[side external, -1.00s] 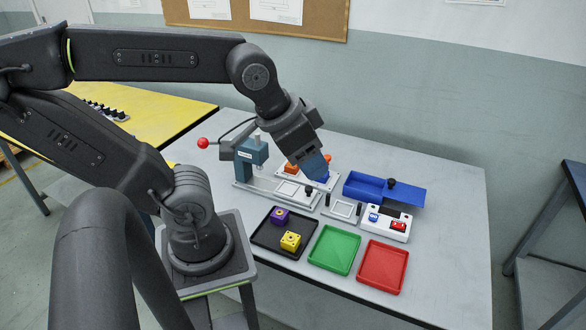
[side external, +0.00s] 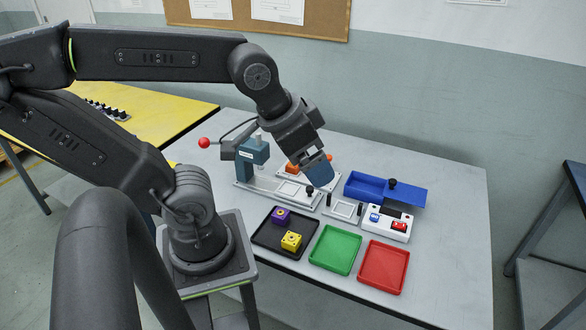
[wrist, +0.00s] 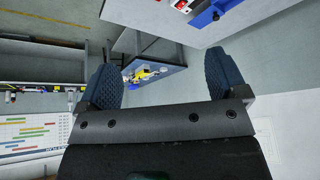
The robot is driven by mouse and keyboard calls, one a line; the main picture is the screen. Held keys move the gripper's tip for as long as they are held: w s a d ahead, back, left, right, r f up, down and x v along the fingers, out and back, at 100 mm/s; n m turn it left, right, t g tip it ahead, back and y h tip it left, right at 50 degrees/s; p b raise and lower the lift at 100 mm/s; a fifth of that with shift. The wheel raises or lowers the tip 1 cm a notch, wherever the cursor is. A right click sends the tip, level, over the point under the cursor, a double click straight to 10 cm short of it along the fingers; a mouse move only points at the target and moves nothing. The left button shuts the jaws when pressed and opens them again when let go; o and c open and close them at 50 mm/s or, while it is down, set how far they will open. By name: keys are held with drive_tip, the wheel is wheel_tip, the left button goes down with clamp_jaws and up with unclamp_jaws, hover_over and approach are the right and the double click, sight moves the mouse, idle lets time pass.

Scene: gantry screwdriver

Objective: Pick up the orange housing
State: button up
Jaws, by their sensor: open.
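The orange housing (side external: 292,168) sits on the pale fixture plate at the back of the table, in the side external view. It is partly hidden behind my gripper. My gripper (side external: 321,172) hangs over the right part of that plate, to the right of the orange housing, with its blue fingers angled downward. In the wrist view my gripper (wrist: 160,75) shows its two blue fingers wide apart with nothing between them. The orange housing does not show in the wrist view.
A blue-grey press (side external: 253,152) with a red-knobbed lever stands left of the plate. A blue box (side external: 408,197) lies to the right. In front are a black tray (side external: 270,237) with purple and yellow housings, a green tray (side external: 335,250), a red tray (side external: 382,268) and a white switch box (side external: 388,228).

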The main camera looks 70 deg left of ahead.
drive_tip(key=w+a+f+n+g+y, duration=0.1)
drive_tip(key=w+a+f+n, duration=0.25)
drive_tip(key=a, duration=0.35)
drive_tip(key=w+a+f+n+g+y, duration=0.1)
drive_tip(key=w+a+f+n+y, duration=0.1)
drive_tip(key=w+a+n, duration=0.4)
drive_tip(key=w+a+f+n+g+y, duration=0.15)
drive_tip(key=w+a, duration=0.25)
drive_tip(key=a, duration=0.4)
drive_tip(key=a+f+n, duration=0.2)
drive_tip(key=a+f, duration=0.4)
drive_tip(key=f, duration=0.1)
drive_tip(key=s+a+f+n+g, duration=0.1)
drive_tip(key=a+f+n, duration=0.1)
drive_tip(key=a+f, duration=0.4)
drive_tip(key=a+f+n+g, duration=0.1)
drive_tip(key=a+f+n, duration=0.2)
drive_tip(key=a+f, duration=0.3)
drive_tip(key=shift+s+a+f, duration=0.15)
drive_tip(key=shift+s+f, duration=0.05)
drive_tip(key=shift+f, duration=0.65)
drive_tip(key=shift+x, duration=3)
drive_tip(key=shift+a, duration=0.2)
drive_tip(key=shift+r, duration=0.1)
drive_tip(key=c, duration=1.1)
